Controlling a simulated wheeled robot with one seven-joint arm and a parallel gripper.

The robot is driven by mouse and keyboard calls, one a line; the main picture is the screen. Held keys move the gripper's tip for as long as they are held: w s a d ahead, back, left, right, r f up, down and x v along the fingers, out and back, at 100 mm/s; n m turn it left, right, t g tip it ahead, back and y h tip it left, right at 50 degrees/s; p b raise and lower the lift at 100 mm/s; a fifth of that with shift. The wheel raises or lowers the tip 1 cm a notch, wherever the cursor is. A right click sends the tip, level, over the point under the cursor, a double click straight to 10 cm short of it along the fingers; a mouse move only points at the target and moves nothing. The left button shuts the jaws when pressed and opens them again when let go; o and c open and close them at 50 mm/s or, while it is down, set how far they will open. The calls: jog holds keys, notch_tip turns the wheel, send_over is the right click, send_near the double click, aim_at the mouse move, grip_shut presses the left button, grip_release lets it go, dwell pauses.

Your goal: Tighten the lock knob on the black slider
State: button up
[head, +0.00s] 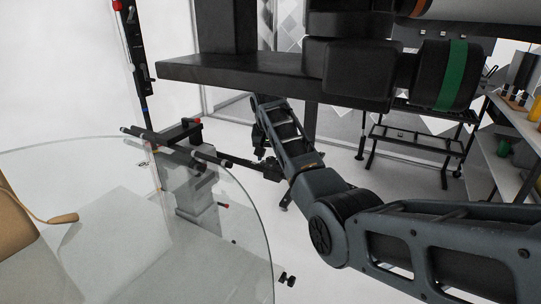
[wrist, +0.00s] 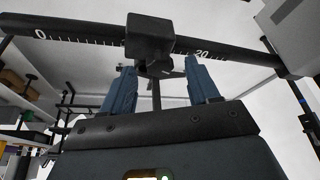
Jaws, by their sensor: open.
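The black slider (wrist: 150,34) is a dark block on a black bar (wrist: 80,37) with white scale marks, between the 0 and the 20. The lock knob (wrist: 158,68) appears as a small dark piece under the slider. My gripper (wrist: 160,66) is open, with one blue finger on each side of the knob. The fingers look apart from it, but depth is hard to judge. In the head view, my arm reaches down to a dark horizontal bar (head: 236,160); the slider and knob are too small and dark to make out there.
A black bench (head: 408,142) and shelves (head: 510,120) stand at the right.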

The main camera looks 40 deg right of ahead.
jog(key=shift+w+d+f, duration=0.1)
jog(key=shift+w+f, duration=0.05)
jog(key=shift+f, duration=0.3)
jog(key=c, duration=1)
